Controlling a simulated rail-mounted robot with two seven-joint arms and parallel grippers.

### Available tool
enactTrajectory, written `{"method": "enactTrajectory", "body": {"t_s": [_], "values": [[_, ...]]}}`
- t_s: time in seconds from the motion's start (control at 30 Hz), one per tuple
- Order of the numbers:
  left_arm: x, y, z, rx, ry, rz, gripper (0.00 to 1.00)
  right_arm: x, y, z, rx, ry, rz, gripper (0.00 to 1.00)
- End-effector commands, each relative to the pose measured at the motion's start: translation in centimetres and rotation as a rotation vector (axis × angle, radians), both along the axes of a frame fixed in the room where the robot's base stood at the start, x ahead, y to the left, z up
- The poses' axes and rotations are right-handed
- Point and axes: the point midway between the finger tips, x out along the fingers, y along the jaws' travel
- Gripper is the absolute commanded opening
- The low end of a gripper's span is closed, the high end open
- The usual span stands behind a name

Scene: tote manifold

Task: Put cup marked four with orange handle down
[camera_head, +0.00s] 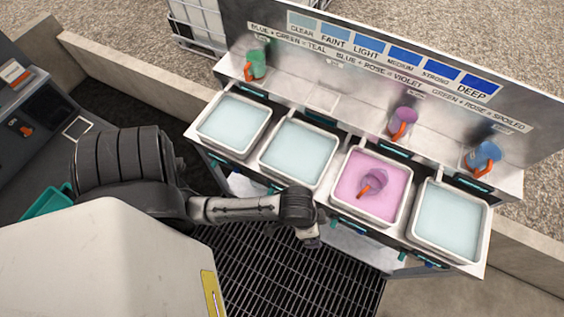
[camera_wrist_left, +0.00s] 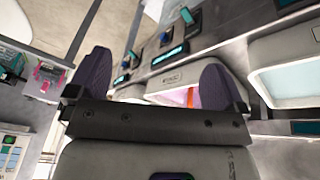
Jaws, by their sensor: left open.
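A violet cup with an orange handle (camera_head: 374,182) lies tilted in the pink liquid of the third tray (camera_head: 343,207); I cannot read its mark. A strip of its orange handle (camera_wrist_left: 190,97) appears between my fingers in the left wrist view. My left gripper (camera_head: 312,241) is open and empty, in front of the tray row near the third tray, apart from the cup. Its two dark fingers stand wide apart in the left wrist view (camera_wrist_left: 155,72). Other cups with orange handles stand on the back ledge: green (camera_head: 257,65), violet (camera_head: 403,121) and blue (camera_head: 484,156). My right gripper is out of view.
Trays of pale blue liquid stand at the left (camera_head: 206,142), second (camera_head: 265,165) and far right (camera_head: 417,236). A panel with a blue colour scale (camera_head: 390,57) rises behind the ledge. Dark floor grating (camera_head: 290,280) lies in front.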

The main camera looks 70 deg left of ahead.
Motion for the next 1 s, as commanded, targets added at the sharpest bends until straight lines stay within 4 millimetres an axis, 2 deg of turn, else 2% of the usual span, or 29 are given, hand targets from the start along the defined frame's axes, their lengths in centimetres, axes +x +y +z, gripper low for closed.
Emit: {"method": "enactTrajectory", "body": {"t_s": [0.03,0.1,0.2,0.33,0.5,1.0], "values": [[-1.8,0.7,0.1,0.01,-0.005,0.021,0.97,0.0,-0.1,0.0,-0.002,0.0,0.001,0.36],[-3.6,1.7,0.4,0.039,-0.015,0.042,0.97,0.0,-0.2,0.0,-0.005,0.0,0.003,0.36],[-5.6,3.1,0.8,0.076,-0.024,0.066,0.97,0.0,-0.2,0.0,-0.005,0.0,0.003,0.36],[-7.2,4.2,1.2,0.112,-0.028,0.084,0.97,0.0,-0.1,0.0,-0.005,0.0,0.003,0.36],[-7.9,4.8,1.5,0.131,-0.03,0.092,0.97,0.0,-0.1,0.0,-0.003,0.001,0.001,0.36],[-7.9,4.7,1.4,0.13,-0.029,0.092,0.97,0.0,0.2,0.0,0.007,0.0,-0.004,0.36]]}}
